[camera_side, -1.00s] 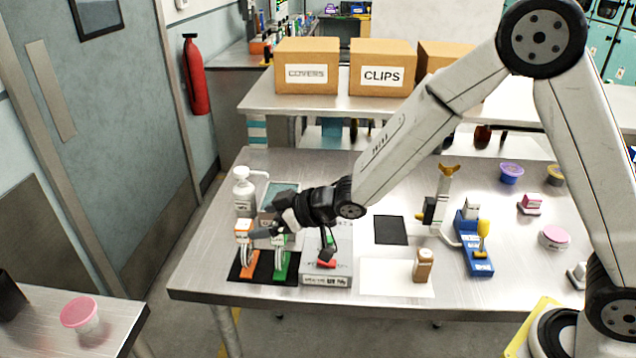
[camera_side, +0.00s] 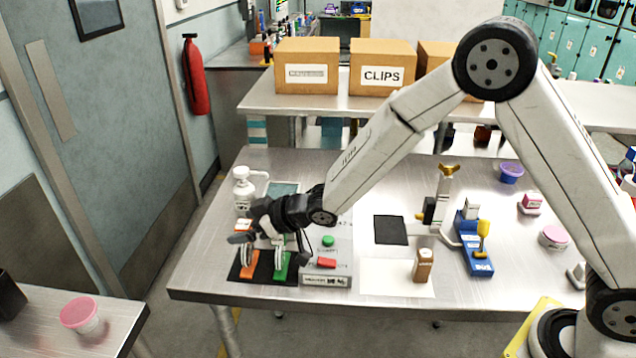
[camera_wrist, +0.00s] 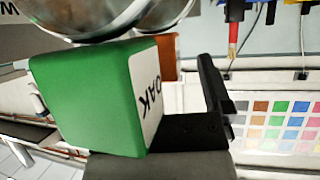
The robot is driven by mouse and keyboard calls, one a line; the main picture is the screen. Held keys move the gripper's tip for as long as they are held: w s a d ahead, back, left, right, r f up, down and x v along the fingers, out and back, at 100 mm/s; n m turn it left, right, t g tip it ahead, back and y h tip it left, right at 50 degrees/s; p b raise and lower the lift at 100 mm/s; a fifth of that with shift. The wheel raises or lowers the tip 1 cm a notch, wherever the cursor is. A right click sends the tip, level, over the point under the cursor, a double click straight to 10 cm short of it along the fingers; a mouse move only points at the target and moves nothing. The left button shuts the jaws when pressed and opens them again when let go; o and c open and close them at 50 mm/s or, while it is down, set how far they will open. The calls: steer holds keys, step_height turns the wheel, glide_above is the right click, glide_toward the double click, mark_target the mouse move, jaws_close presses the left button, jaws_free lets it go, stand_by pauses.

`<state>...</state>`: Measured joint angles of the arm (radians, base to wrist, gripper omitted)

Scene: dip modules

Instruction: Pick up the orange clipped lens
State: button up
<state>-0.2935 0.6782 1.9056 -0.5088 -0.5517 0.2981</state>
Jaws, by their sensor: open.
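The orange clipped lens (camera_side: 249,271) stands upright on a black mat at the left front of the table, with its clear disc above an orange foot. My gripper (camera_side: 262,233) is over the tops of this lens and the green one, and hides parts of both. In the wrist view, my gripper (camera_wrist: 210,95) shows as a black finger beside a large green block with a white label (camera_wrist: 95,100). Part of an orange piece (camera_wrist: 167,55) shows behind that block. My jaws are open; I cannot tell whether they touch anything.
The green clipped lens (camera_side: 281,264) stands just right of the orange one. A grey box with green and red buttons (camera_side: 327,265) is to the right. A white pump bottle (camera_side: 243,190) stands behind. A black pad (camera_side: 391,230) lies on the table farther right.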

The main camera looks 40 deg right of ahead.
jaws_close()
stand_by(0.3)
steer(key=shift+r, duration=0.15)
step_height(320, 180, up, 10)
stand_by(0.8)
stand_by(0.4)
